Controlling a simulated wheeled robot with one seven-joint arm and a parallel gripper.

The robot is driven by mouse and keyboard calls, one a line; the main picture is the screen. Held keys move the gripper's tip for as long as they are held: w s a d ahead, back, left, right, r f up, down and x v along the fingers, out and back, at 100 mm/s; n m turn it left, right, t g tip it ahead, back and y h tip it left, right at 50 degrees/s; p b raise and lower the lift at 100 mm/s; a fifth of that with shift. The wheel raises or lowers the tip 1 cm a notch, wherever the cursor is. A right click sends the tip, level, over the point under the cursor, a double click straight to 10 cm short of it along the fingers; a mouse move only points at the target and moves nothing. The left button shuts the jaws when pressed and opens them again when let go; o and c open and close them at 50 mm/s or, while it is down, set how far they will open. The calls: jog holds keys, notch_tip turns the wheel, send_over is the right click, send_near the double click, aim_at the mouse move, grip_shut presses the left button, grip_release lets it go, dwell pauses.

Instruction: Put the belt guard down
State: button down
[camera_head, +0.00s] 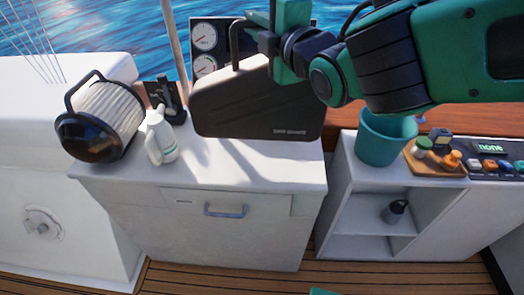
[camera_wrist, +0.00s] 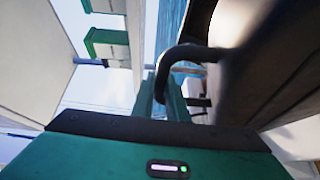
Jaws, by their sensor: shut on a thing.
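The belt guard (camera_head: 258,105) is a dark, broad panel with small lettering and a loop handle (camera_head: 235,42) on top. It stands upright over the back of the white counter (camera_head: 250,172) in the head view. I cannot tell whether its lower edge touches the counter. My gripper (camera_head: 257,36) is shut on the guard's handle at its upper right. In the wrist view the dark handle (camera_wrist: 182,55) runs by my gripper (camera_wrist: 148,85), with the guard's dark body (camera_wrist: 285,65) at the right. The guard hides the counter's back edge.
A white bottle (camera_head: 161,138) and a pleated filter (camera_head: 103,115) with a dark end stand left of the guard. Gauges (camera_head: 204,38) are behind it. A teal bucket (camera_head: 385,138) and orange tray (camera_head: 436,160) are on the right unit. The counter's front is clear.

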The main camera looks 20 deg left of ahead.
aim_at(256, 86)
jog(key=w+f, duration=0.4)
jog(key=f, duration=0.6)
jog(key=shift+w+a, duration=0.15)
jog(key=shift+a, duration=0.05)
dwell(0.5)
jog(key=c, duration=1.7)
grip_release()
jog(key=shift+f, duration=0.15)
jog(key=shift+c, duration=0.2)
